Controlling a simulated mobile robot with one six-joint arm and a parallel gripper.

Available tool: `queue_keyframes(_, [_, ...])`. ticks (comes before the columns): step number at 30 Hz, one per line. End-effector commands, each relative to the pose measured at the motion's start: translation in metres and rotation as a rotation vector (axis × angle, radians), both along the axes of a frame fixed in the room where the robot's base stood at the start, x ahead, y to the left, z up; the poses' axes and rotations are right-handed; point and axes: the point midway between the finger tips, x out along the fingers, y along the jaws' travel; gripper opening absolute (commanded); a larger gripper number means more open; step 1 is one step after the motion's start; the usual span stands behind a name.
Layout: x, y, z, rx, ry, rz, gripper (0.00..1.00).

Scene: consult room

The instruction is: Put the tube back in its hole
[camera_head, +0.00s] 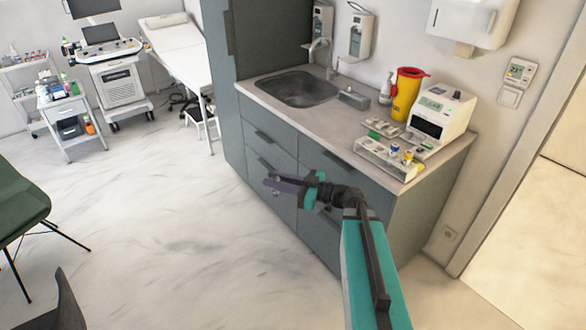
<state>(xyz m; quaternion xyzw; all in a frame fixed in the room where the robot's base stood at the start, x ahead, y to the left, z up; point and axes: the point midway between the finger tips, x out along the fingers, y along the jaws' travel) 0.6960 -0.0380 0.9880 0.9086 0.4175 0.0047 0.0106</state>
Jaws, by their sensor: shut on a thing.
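My gripper (270,187) is in front of the grey drawers, over the open floor and well left of the tube rack. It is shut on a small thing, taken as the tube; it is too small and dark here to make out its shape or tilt. A pale rack (375,158) stands near the front edge of the counter, at its right end. It bears a few small capped tubes, with a blue cap (395,149) and a yellow cap (408,156) showing. Its empty holes are too small to tell.
The counter (345,123) also bears a white device (452,108), a yellow bin with a red lid (406,95), a small tray (381,127) and a sink (297,88). Dispensers hang on the wall above. The floor (170,220) left of the drawers is clear.

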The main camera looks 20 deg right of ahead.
Motion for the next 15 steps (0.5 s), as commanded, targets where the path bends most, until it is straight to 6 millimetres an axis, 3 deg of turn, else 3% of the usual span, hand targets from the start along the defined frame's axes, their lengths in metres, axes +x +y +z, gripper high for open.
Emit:
queue_keyframes(1, [-0.006, 0.011, -0.008, 0.000, 0.000, 0.024, 0.00])
queue_keyframes(6, [-0.017, 0.031, -0.015, 0.001, 0.001, 0.075, 0.00])
queue_keyframes(15, [-0.020, 0.035, -0.015, 0.001, -0.001, 0.089, 0.00])
